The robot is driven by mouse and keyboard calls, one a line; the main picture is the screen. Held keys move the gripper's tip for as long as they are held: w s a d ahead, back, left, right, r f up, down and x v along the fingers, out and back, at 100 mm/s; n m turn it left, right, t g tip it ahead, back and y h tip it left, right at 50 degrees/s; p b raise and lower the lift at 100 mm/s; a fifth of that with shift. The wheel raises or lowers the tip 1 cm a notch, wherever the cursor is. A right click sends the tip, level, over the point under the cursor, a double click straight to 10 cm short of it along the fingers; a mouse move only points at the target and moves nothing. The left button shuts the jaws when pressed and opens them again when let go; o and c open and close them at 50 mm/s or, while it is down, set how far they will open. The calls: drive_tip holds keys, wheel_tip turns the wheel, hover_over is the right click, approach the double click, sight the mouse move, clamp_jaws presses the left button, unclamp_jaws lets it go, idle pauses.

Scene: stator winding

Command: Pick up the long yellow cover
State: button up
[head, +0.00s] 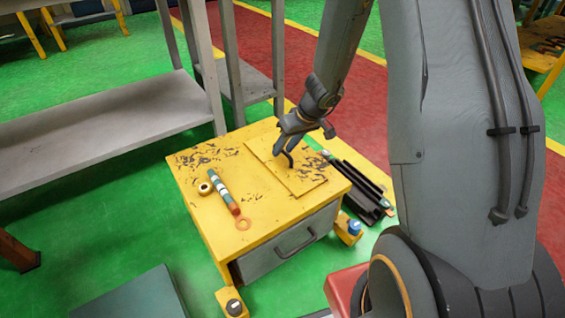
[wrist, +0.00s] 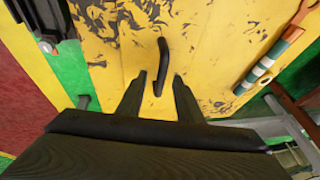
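The long yellow cover (head: 308,183) is a flat yellow panel with dark worn marks. It lies on top of the yellow cabinet (head: 185,176). Its dark curved handle (head: 289,160) stands near its middle; the handle also shows in the wrist view (wrist: 161,62). My gripper (head: 284,148) points down just above the handle. In the wrist view my gripper (wrist: 160,75) is open, with the handle's near end between the two fingertips in the picture. A gap shows on each side of the handle. I cannot tell the exact height between the fingertips and the cover.
Black parts (head: 358,190) stand to the right. A grey shelf (head: 110,125) is at the left.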

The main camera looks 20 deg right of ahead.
drive_tip(key=shift+a+f, duration=0.1)
drive_tip(key=shift+f, duration=0.05)
drive_tip(key=shift+c, duration=0.2)
clamp_jaws()
idle(1.2)
